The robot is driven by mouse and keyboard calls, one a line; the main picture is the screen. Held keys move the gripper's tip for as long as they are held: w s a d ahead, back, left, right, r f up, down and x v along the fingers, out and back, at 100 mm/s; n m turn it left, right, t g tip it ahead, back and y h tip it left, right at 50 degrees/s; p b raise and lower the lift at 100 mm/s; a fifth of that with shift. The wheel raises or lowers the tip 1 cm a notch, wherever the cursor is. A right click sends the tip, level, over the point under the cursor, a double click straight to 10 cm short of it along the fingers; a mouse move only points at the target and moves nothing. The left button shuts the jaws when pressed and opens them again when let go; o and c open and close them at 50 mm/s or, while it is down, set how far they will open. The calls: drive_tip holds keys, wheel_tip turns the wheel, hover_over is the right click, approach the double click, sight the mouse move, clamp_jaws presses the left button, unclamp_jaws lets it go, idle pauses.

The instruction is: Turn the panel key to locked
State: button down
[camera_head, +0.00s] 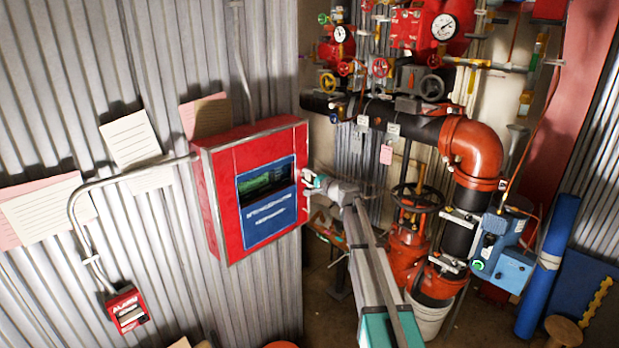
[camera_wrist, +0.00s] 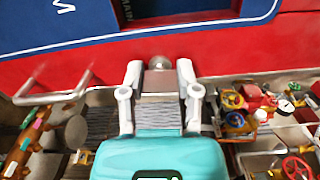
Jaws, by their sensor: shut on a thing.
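The red alarm panel (camera_head: 225,215) hangs on the corrugated wall, with a blue face (camera_head: 268,228) and a dark green display. My gripper (camera_head: 308,182) reaches the right side of the panel. In the wrist view my gripper (camera_wrist: 160,70) has its two fingers on either side of a small round metallic piece, the panel key (camera_wrist: 160,62), on the red face below the blue area. The gripper is shut on the key. The key is hidden by my gripper in the head view, and its turned position cannot be read.
A red alarm call box (camera_head: 127,310) and its conduit (camera_head: 75,205) are at left, with paper sheets (camera_head: 130,138) on the wall. Red and black pipes (camera_head: 470,150), valves and gauges stand at right. A blue roll (camera_head: 548,265) stands at far right.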

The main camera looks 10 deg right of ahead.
drive_tip(key=shift+n, duration=0.6)
drive_tip(key=shift+c, duration=1.6)
unclamp_jaws()
drive_tip(key=shift+s+d, duration=0.15)
drive_tip(key=shift+s, duration=0.05)
drive_tip(key=v, duration=1.1)
drive_tip(key=shift+d, duration=0.15)
drive_tip(key=shift+s, duration=0.15)
